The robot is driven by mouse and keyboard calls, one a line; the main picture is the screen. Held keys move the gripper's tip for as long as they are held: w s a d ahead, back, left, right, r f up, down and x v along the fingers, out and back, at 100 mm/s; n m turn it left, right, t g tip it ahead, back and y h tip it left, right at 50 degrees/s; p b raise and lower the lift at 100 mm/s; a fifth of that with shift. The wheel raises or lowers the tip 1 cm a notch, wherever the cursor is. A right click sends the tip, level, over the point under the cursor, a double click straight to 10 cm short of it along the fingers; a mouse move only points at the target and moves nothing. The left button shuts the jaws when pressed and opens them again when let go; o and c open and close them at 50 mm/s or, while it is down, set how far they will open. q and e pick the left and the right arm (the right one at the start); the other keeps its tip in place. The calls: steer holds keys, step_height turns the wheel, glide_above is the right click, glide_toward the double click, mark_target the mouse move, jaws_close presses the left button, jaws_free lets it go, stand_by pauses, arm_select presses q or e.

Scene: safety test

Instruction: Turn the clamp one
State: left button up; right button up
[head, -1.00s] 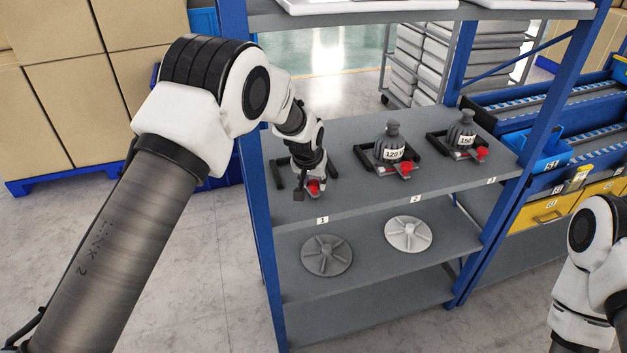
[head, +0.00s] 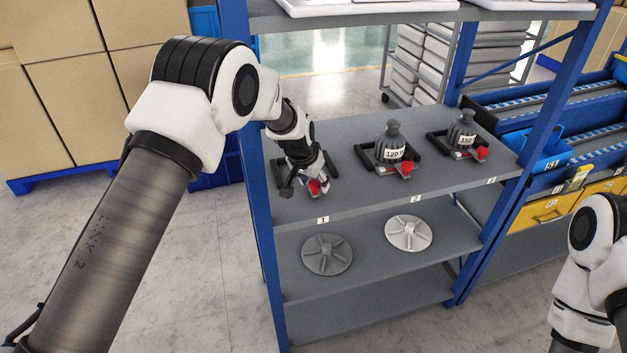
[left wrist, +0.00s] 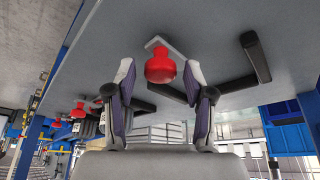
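Clamp one's red knob (head: 314,187) is at the front of the upper shelf, above label 1. My left gripper (head: 309,184) is right over it and hides much of the clamp. In the left wrist view, my left gripper (left wrist: 160,78) is open, with one finger on each side of the red knob (left wrist: 160,68). The knob shows between the fingertips; I see no clear contact. A grey plate and black angled bars (left wrist: 255,58) of the clamp show near it. My right arm is at the right edge of the head view; its gripper is out of view.
Clamp two holds a dark weight marked 120 (head: 392,145), and clamp three holds one marked 150 (head: 463,131). Both have red knobs. A blue rack post (head: 257,190) stands close to my left arm. Two round spoked discs (head: 327,254) lie on the lower shelf.

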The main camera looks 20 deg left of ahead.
arm_select(q)
steer(key=shift+w, duration=0.1)
steer(key=v, duration=1.2)
